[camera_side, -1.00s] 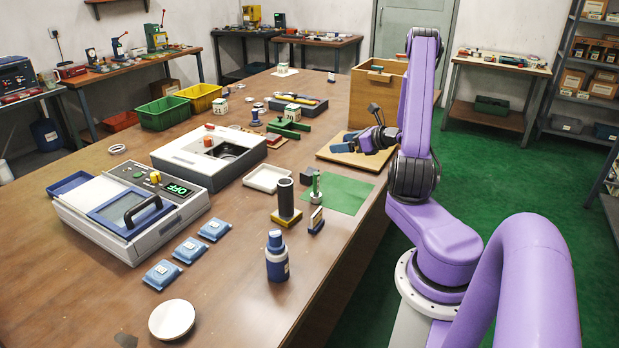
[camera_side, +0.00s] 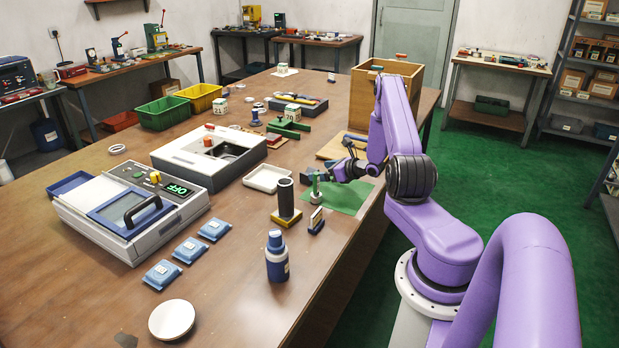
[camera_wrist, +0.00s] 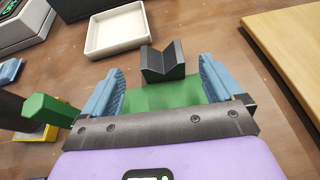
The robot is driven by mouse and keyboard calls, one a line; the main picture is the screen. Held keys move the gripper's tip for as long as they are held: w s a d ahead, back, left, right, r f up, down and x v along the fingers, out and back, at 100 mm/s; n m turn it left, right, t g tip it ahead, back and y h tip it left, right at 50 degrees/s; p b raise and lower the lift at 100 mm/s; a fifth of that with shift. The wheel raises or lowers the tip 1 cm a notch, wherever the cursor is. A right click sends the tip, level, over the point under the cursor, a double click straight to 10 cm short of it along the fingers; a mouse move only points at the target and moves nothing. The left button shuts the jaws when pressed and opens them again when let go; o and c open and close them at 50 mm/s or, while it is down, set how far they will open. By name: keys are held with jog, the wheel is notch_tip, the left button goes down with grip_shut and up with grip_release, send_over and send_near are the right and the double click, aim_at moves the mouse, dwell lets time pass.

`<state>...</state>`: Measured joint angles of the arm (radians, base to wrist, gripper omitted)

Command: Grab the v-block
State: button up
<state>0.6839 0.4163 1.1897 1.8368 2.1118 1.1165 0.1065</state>
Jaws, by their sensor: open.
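The v-block (camera_wrist: 164,62) is a small dark grey block with a V-shaped notch. In the wrist view it sits at the far edge of the green mat (camera_wrist: 152,97), just ahead of and between the two blue fingers. My gripper (camera_wrist: 160,80) is open and empty, with its fingers on either side of the line to the block. In the side view the v-block (camera_side: 307,176) stands left of my gripper (camera_side: 329,170), partly hidden behind a green-topped post. Whether the fingers overlap the block's height cannot be told.
A green-handled tool (camera_side: 316,188) stands close beside the gripper; its green top (camera_wrist: 50,108) shows at left in the wrist view. A white tray (camera_wrist: 115,30) lies beyond the block. A wooden board (camera_wrist: 290,45) is at right. A dark cylinder on a yellow base (camera_side: 286,203) stands nearby.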

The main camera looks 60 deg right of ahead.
jog(key=shift+f+x, duration=0.2)
jog(key=shift+x, duration=4.2)
jog(key=shift+s, duration=0.1)
jog(key=shift+c, duration=0.3)
